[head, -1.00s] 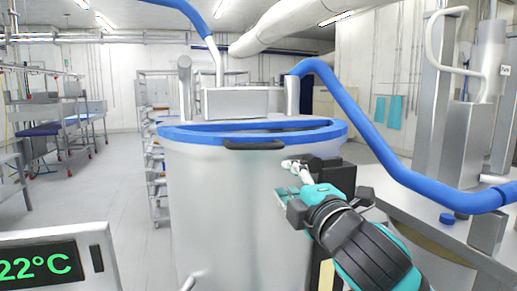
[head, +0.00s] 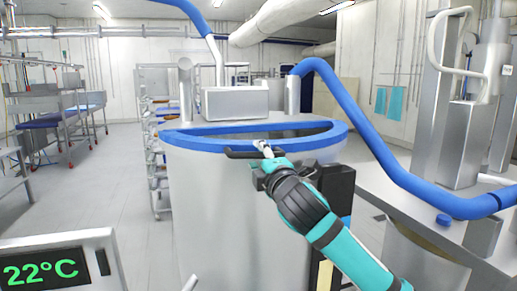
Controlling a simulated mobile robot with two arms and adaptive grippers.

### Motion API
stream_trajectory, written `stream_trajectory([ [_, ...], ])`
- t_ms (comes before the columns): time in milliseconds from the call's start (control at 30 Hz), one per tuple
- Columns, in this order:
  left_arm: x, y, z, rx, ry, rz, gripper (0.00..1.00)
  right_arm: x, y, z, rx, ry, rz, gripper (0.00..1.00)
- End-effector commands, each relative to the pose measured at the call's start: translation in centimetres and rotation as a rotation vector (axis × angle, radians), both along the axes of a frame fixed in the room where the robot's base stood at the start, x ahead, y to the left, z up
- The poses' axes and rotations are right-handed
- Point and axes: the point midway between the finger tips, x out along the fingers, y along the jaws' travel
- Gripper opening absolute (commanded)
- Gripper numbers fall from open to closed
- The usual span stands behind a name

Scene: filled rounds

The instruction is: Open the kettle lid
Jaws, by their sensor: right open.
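The kettle (head: 215,215) is a large steel vessel in the middle of the head view. Its lid has a blue rim (head: 185,142) and a black handle (head: 238,154) at the front. A dark crescent-shaped gap shows inside the blue rim. My right gripper (head: 262,148) is open at the right part of the black handle and overlaps it in the picture. I cannot tell whether the fingers touch the handle or are around it. The gripper hides the handle's right end. My left gripper is not in view.
A blue pipe (head: 375,140) runs from the kettle's top down to the right. A temperature display (head: 45,270) reads 22°C at the lower left. The floor (head: 115,195) at left is clear.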

Motion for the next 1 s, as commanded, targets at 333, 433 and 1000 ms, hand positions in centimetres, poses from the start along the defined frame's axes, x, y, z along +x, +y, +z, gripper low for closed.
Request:
stream_trajectory([
  [333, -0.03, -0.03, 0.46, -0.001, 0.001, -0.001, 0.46, 1.25, 0.45, 0.06, 0.000, 0.000, 0.001, 0.40],
  [433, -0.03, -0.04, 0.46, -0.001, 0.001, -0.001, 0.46, 1.23, 0.44, 0.06, 0.000, 0.000, 0.001, 0.40],
  [1000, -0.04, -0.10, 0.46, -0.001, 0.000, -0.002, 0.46, 1.22, 0.41, 0.06, 0.001, 0.000, 0.000, 0.00],
])
